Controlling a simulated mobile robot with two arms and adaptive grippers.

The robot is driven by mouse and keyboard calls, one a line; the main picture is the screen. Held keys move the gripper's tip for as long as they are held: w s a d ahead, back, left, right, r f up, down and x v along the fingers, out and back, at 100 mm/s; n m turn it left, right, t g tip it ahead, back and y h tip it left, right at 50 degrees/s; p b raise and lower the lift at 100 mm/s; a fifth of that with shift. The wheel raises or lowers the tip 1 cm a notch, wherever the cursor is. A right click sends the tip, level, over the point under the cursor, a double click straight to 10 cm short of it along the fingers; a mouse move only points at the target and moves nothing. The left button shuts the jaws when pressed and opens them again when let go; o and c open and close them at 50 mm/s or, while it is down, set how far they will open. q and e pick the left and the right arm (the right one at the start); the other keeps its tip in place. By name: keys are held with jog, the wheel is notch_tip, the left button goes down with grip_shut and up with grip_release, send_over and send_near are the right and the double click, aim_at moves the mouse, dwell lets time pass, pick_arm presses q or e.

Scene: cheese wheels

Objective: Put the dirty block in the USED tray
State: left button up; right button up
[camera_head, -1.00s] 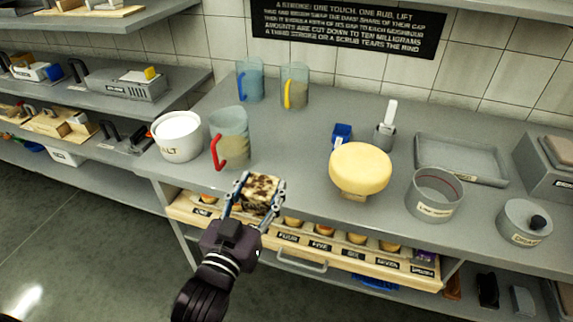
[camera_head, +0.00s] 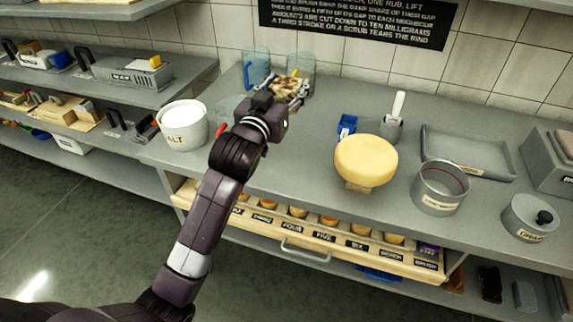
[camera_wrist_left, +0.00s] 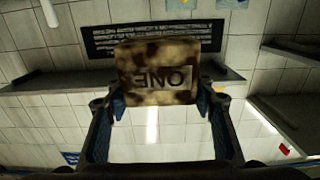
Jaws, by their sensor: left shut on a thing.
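The dirty block (camera_head: 286,87) is pale with brown stains. It is held in my left gripper (camera_head: 288,92), raised over the back left of the counter in front of the jugs. In the left wrist view the block (camera_wrist_left: 157,72) shows its stained face with the letters ONE turned around, between the two fingers. A shallow grey tray (camera_head: 466,168) lies at the back right of the counter; its label is too small to read, so I cannot tell if it is the USED tray. My right gripper is not in view.
A yellow cheese wheel (camera_head: 366,160) sits mid-counter, with a round grey container (camera_head: 440,188) and a lidded pot (camera_head: 529,217) to its right. A white salt tub (camera_head: 183,126) stands left. A blue-handled jug (camera_head: 256,66) stands behind the gripper. Free counter lies left of the cheese.

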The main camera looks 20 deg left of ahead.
pick_arm(q)
notch_tip(320, 180, down, 20)
jog(key=shift+r, duration=0.2)
dwell(0.5)
jog(key=shift+f, duration=0.25)
jog(key=o, duration=1.2)
jog(key=shift+o, duration=0.2)
